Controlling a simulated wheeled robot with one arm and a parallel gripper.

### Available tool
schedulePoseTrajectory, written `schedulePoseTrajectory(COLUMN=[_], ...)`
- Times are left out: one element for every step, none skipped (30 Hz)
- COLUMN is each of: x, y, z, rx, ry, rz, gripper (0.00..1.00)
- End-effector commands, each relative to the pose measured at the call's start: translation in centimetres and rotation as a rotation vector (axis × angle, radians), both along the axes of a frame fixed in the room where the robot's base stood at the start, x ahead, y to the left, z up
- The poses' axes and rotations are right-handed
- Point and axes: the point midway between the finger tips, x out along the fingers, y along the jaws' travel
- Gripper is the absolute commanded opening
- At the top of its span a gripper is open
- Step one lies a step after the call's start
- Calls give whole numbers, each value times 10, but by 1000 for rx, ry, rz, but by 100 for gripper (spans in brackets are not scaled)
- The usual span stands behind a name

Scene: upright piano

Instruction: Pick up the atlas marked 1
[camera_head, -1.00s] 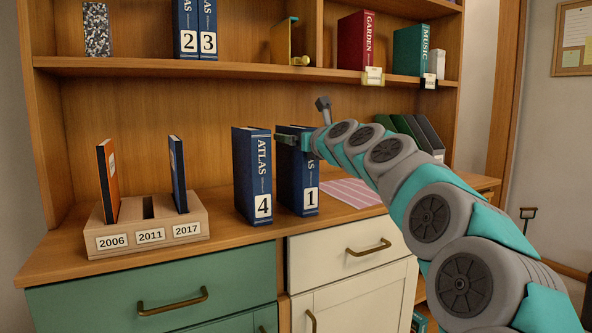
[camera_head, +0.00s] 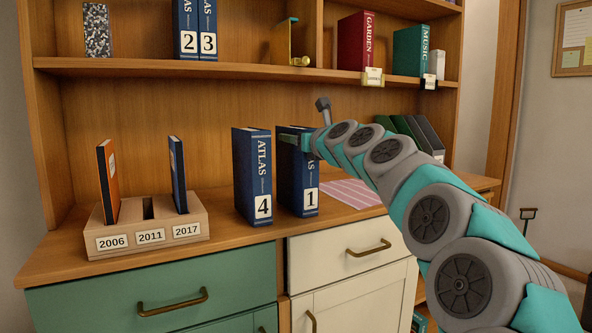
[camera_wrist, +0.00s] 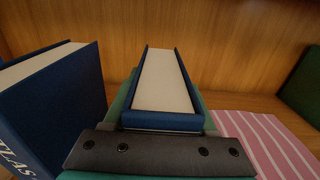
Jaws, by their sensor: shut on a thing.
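The atlas marked 1 (camera_head: 296,185) is a dark blue volume standing upright on the wooden counter, to the right of the atlas marked 4 (camera_head: 252,175). My gripper (camera_head: 296,142) is at its upper part, shut on it, with the fingers on both sides. In the wrist view, the top of atlas 1 (camera_wrist: 165,85) with its pale pages lies between the teal fingers. Atlas 4 (camera_wrist: 60,100) stands to the left there, with a gap at the top. I cannot tell whether atlas 1 touches the counter.
A wooden holder (camera_head: 146,236) labelled 2006, 2011 and 2017 stands at left with two thin books. A pink striped cloth (camera_head: 350,192) lies right of atlas 1. Green and grey files (camera_head: 425,135) stand behind my arm. The shelf (camera_head: 240,69) above holds atlases 2 and 3.

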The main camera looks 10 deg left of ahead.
Motion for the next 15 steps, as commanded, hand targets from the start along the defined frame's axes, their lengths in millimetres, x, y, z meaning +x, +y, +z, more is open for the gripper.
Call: schedulePoseTrajectory(x=[0,0,0,0,0,0,0,0,0,0,0,0,0,0,0], y=[0,0,0,0,0,0,0,0,0,0,0,0,0,0,0], z=[0,0,0,0,0,0,0,0,0,0,0,0,0,1,1], rx=[0,0,0,0,0,0,0,0,0,0,0,0,0,1,1], ry=[0,0,0,0,0,0,0,0,0,0,0,0,0,-1,-1], rz=[0,0,0,0,0,0,0,0,0,0,0,0,0,0,0], gripper=[4,0,0,0,0,0,0,0,0,0,0,0,0,0,0])
